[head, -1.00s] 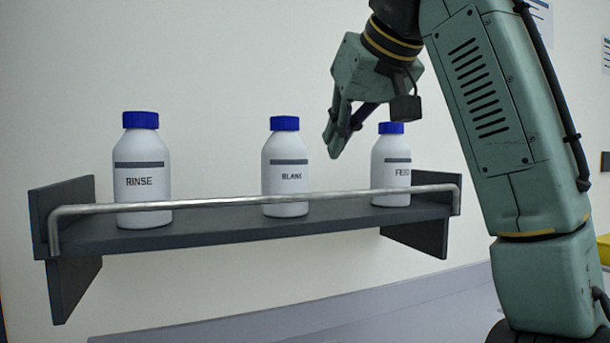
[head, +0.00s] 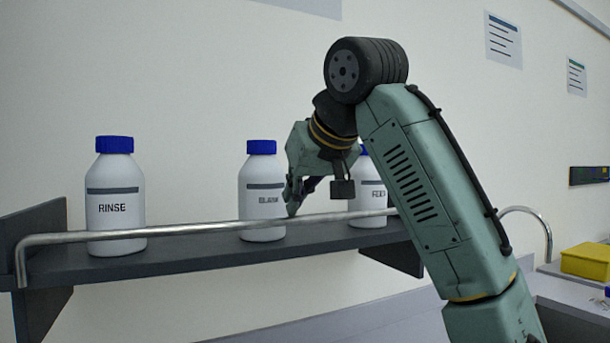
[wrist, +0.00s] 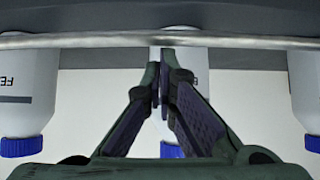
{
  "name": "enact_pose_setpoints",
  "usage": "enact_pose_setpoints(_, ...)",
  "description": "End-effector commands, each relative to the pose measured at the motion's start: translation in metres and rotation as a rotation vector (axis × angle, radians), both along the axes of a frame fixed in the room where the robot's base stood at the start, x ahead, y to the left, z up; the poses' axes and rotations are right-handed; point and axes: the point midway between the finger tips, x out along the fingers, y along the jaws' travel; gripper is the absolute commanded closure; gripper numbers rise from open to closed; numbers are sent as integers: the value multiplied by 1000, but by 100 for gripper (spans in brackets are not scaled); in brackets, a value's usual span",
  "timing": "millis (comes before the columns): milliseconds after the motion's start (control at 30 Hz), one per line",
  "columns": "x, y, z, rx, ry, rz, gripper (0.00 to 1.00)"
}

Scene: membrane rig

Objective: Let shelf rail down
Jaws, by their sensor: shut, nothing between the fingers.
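The shelf rail (head: 190,232) is a bent metal bar running along the front of the dark shelf (head: 180,262), above its surface and across the lower parts of the bottles. In the wrist view the rail (wrist: 80,40) crosses the top of the picture.
The RINSE bottle (head: 115,200), BLANK bottle (head: 262,195) and FEED bottle (head: 368,205) stand upright on the shelf behind the rail. My arm partly hides FEED and the rail's right end. A yellow box (head: 586,262) and a curved metal tube (head: 535,225) are at right.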

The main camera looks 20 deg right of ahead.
Motion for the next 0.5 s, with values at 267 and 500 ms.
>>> enact_pose_setpoints(267, 11, 1, -9, 0, -1, 1, 100)
enact_pose_setpoints(500, 11, 1, -9, 0, -1, 1, 100)
